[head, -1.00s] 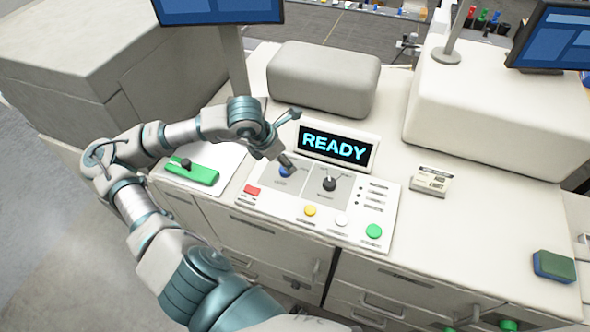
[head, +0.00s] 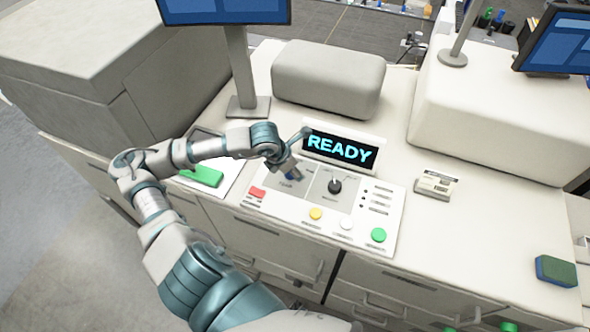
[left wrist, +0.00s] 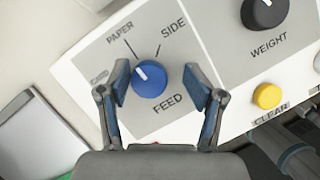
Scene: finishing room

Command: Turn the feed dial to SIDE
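The blue feed dial (left wrist: 150,80) sits on a grey field of the control panel in the left wrist view. Its white mark points up and left, toward the PAPER line. The SIDE label (left wrist: 173,28) is up and right of the dial, CARD at the far left. My left gripper (left wrist: 156,78) is open, one finger on each side of the dial, with a gap visible on both sides. In the head view my left gripper (head: 293,168) is over the dial (head: 292,174), which it partly covers. My right gripper is not in view.
The black weight dial (head: 335,186) is right of the feed dial. Red (head: 257,192), yellow (head: 316,214), white (head: 346,224) and green (head: 379,235) buttons line the front. A display reading READY (head: 340,149) stands just behind. A green object (head: 205,176) lies left of the panel.

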